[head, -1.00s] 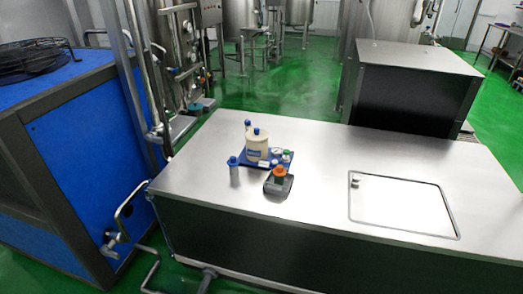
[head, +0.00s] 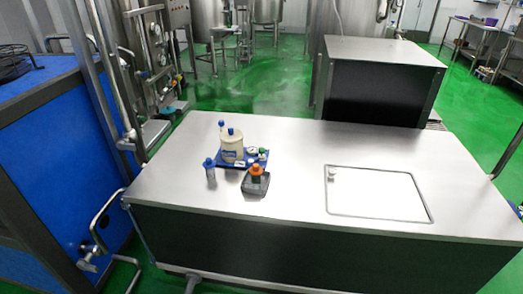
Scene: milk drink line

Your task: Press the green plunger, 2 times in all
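The green plunger (head: 263,151) is a small green knob near the back right corner of a blue base plate (head: 262,163). The base stands on the steel-topped table (head: 300,150), left of its middle. On the base, left of the plunger, a cream container (head: 232,149) with a blue top stands upright. A small white round part (head: 252,148) sits between the two. The plunger is too small to tell how far down it is. My gripper is not in view, and nothing is seen touching the plunger.
In front of the base is a dark device (head: 256,186) with an orange knob (head: 257,167). A grey cylinder with a blue cap (head: 210,163) stands at the left. A square hatch panel (head: 378,194) with a small knob lies at the right. The table around them is clear.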

